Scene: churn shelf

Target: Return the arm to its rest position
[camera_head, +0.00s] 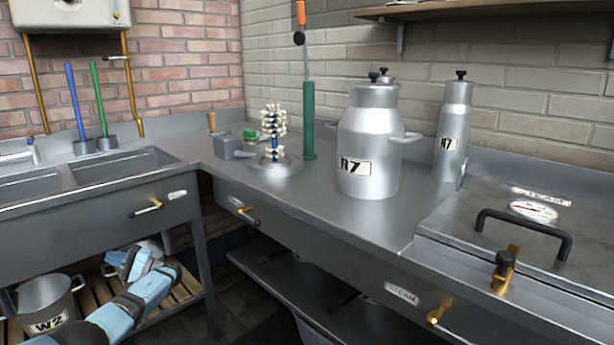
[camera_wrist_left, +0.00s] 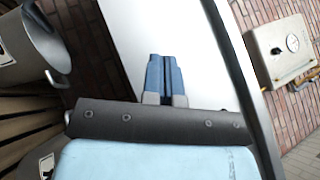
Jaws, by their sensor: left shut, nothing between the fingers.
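My left arm, light blue and dark grey, reaches in from the bottom left of the head view. Its left gripper (camera_head: 117,262) is low, in front of the sink unit and below the counter's top edge, near the slatted lower shelf. In the left wrist view the two blue fingers of the left gripper (camera_wrist_left: 165,72) are together with nothing between them. A pale flat panel lies behind the fingers in that view. My right gripper is in neither view.
A metal pot marked W2 (camera_head: 47,303) stands on the slatted wooden shelf (camera_head: 183,291) near my left arm; a pot also shows in the left wrist view (camera_wrist_left: 35,50). Milk cans (camera_head: 368,150) stand on the steel counter (camera_head: 310,205). A sink (camera_head: 120,168) is above the arm.

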